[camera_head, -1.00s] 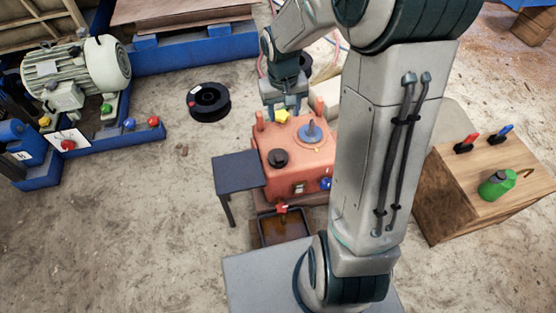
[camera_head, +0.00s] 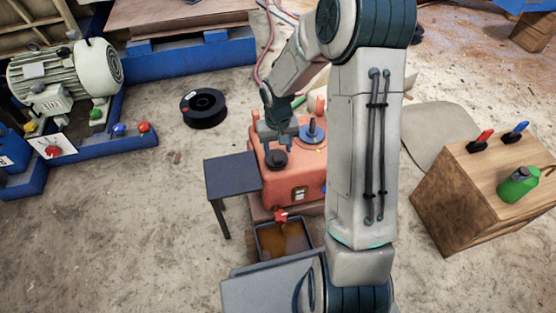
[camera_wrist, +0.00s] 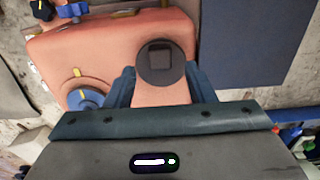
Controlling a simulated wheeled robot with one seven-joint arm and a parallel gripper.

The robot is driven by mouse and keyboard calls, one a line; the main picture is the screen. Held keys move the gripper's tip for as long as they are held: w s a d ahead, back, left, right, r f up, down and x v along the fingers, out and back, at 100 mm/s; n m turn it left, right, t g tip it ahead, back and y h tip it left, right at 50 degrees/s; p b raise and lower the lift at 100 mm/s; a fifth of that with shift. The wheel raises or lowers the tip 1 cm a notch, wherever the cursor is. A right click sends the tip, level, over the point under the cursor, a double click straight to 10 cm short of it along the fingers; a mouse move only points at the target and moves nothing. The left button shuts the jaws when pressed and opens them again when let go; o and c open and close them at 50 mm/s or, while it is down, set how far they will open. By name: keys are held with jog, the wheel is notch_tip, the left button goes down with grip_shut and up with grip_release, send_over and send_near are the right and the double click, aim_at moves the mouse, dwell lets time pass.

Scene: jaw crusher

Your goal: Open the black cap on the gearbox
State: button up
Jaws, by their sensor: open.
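The black cap (camera_head: 277,159) sits on top of the orange-red gearbox (camera_head: 311,187), near its left side. In the wrist view the cap (camera_wrist: 160,63) is round with a raised square in the middle, and lies just beyond and between my fingertips. My gripper (camera_head: 279,143) is open above the gearbox, close to the cap. In the wrist view my gripper (camera_wrist: 160,80) has its two fingers apart, with nothing held. A blue round fitting (camera_head: 312,133) with an upright stem is on the gearbox, right of the cap.
A dark small table (camera_head: 233,178) stands left of the gearbox. A tray of brown liquid (camera_head: 283,240) lies in front, below a red valve handle (camera_head: 281,216).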

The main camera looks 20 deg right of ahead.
aim_at(278, 157)
jog(key=shift+f+b, duration=0.6)
jog(key=shift+f, duration=1.35)
grip_shut()
jog(key=shift+r+p, duration=0.15)
jog(key=shift+p, duration=0.15)
